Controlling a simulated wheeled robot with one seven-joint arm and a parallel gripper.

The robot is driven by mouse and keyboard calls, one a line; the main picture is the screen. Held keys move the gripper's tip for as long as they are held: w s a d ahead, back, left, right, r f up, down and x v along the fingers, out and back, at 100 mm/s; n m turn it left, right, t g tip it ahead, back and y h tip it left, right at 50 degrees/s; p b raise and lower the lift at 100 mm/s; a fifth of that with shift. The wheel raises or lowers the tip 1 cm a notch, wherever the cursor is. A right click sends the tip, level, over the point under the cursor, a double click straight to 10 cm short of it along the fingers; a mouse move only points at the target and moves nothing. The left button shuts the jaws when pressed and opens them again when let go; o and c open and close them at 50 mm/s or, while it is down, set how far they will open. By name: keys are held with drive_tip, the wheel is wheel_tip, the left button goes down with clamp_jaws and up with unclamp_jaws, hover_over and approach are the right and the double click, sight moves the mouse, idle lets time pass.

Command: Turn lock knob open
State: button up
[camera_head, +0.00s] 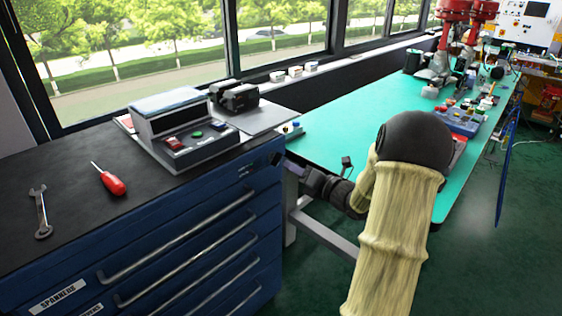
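A small dark part (275,158) sits at the upper right corner of the blue drawer cabinet's front; it may be the lock knob, but it is too small to make out its form or which way it is turned. My gripper (309,179), dark and small in the view, is a little to the right of that corner and points left toward the cabinet. It looks apart from the cabinet, though the exact gap is unclear. Its fingers cannot be made out, and nothing is seen held. My pale-sleeved arm comes up from the lower right.
The cabinet (190,240) has long drawer handles. On its black top lie a wrench (41,213), a red screwdriver (112,183) and a grey device with buttons (180,130). A green-topped bench (340,118) stands behind my arm. Open green floor lies at the lower right.

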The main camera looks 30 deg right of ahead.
sight(276, 159)
drive_tip(key=x, duration=0.5)
drive_tip(key=shift+w+a, duration=0.1)
drive_tip(key=shift+w, duration=0.3)
clamp_jaws()
